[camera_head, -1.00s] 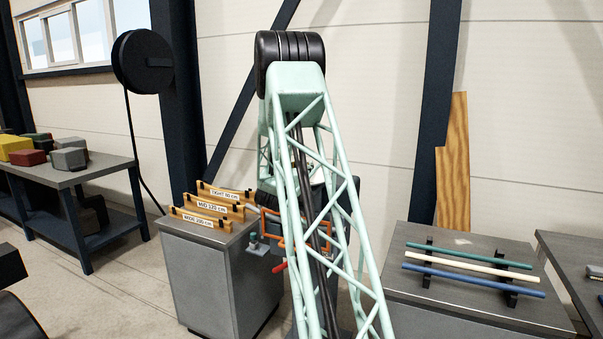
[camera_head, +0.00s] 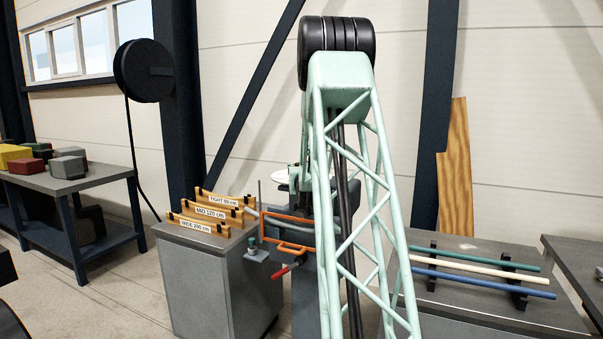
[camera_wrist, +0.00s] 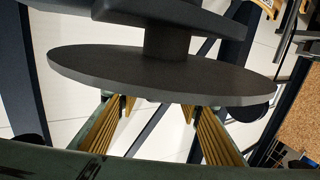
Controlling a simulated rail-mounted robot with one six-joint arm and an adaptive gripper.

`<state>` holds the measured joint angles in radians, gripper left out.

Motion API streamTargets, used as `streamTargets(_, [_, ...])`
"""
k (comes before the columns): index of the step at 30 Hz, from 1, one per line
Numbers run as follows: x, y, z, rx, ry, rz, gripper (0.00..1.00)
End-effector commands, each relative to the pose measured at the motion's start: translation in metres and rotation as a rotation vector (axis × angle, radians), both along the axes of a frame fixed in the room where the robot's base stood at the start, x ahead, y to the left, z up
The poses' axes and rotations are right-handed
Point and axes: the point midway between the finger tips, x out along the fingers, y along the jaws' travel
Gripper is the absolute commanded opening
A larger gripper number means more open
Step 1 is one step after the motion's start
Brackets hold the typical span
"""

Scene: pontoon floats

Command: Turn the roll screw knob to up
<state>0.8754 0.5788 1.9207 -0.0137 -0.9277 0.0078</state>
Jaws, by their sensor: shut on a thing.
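The bending machine stands behind my arm in the head view, with an orange frame (camera_head: 288,233) and a red-tipped handle (camera_head: 286,271). In the wrist view a wide dark disc (camera_wrist: 160,75) on a short stem, which I take to be the roll screw knob, crosses the picture. My gripper (camera_wrist: 158,106) has its yellow-padded fingers reaching up to the disc's near edge, one on each side. The fingertips are hidden by the disc, so the exact contact does not show. The gripper is hidden behind my arm in the head view.
A grey cabinet (camera_head: 215,290) at left carries labelled wooden gauges (camera_head: 205,212). At right a bench (camera_head: 470,306) holds green, white and blue tubes (camera_head: 480,278) on dark supports. A table (camera_head: 75,180) with coloured blocks stands far left. Open floor lies between table and cabinet.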

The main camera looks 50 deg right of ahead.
Motion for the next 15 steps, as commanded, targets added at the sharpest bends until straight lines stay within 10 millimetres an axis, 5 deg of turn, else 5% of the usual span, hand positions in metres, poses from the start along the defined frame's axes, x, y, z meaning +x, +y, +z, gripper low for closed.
streamTargets(15, [-0.0010, -0.0016, 0.0007, -0.003, -0.001, 0.185, 0.22])
